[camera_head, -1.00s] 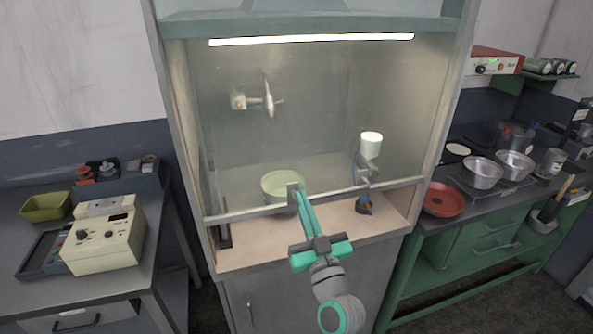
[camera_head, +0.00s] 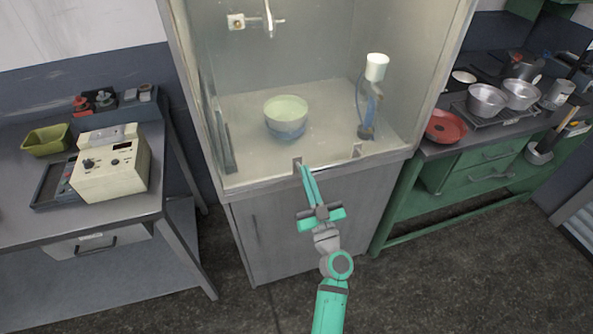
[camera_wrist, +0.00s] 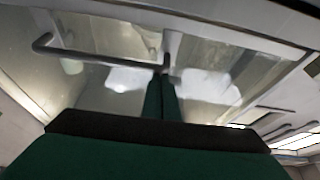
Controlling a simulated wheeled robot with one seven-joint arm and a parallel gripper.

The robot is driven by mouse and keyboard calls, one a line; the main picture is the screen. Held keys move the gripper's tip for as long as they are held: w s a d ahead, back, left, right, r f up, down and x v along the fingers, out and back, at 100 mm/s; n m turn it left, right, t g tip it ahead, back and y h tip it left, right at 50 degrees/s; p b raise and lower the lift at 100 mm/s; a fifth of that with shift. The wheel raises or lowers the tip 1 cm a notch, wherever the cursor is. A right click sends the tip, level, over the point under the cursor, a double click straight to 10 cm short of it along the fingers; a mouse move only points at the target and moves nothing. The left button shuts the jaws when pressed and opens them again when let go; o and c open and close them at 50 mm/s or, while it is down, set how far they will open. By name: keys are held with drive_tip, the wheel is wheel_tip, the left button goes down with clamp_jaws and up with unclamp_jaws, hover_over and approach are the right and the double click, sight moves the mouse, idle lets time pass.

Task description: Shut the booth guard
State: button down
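The booth guard (camera_head: 330,120) is a clear pane across the front of the booth. Its lower edge is down at the booth's front sill (camera_head: 262,186), with no clear gap visible between them. The guard's handle (camera_wrist: 100,56) is a thin bar on two posts in the wrist view; its posts also show in the head view, the left one (camera_head: 297,161) by my fingertips. My gripper (camera_head: 304,167) is at that end of the handle, also in the wrist view (camera_wrist: 162,76). Its fingers are together, touching or nearly touching the post; I cannot tell if they pinch it.
Behind the pane are a green and blue bowl (camera_head: 286,118) and a stand with a white cup (camera_head: 377,68). A bench with a beige device (camera_head: 110,165) stands left. A green bench with a red pan (camera_head: 445,127) and metal pots stands right. The floor in front is clear.

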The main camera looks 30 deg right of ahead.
drive_tip(key=shift+f, duration=0.6)
wheel_tip(320, 180, up, 5)
drive_tip(key=v, duration=1)
drive_tip(key=shift+s+r, duration=0.2)
